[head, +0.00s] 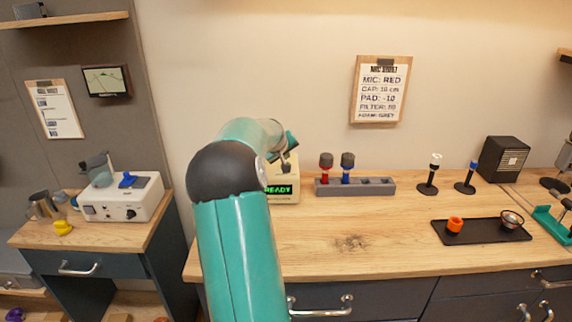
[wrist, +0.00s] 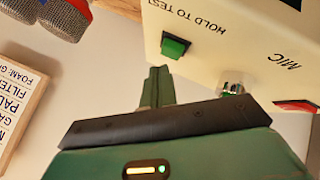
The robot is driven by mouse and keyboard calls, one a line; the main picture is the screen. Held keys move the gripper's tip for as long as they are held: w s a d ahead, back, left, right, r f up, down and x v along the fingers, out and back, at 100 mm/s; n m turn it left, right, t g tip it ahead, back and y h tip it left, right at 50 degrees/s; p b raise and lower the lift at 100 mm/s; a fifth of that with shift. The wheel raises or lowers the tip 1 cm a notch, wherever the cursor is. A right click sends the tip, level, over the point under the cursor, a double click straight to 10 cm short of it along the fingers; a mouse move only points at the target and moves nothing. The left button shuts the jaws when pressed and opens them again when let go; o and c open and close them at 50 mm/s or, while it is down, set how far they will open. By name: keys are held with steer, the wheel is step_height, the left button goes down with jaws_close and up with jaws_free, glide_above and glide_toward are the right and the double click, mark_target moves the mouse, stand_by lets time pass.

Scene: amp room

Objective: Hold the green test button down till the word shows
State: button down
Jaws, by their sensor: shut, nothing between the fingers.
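The cream test box (head: 284,170) stands on the wooden bench, partly hidden behind my arm. Its dark display (head: 278,190) shows the word READY in green. In the wrist view the green button (wrist: 175,46) sits on the box face (wrist: 225,40) beside the printed words HOLD TO TEST. It looks raised. My gripper (wrist: 158,70) is shut and empty, its tips just below the button in the picture. I cannot tell whether they touch it. In the head view my arm covers the button.
A grey rack (head: 355,187) with red and blue microphones stands right of the box. A black tray (head: 485,236) holds an orange piece and a small bowl. Bare bench lies between them. In the wrist view a metal socket (wrist: 233,86) and a red part (wrist: 298,106) are near the button.

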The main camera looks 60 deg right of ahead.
steer(key=shift+f, duration=0.4)
steer(key=shift+f, duration=0.5)
stand_by(4.2)
steer(key=shift+r, duration=0.95)
steer(key=shift+r, duration=2.5)
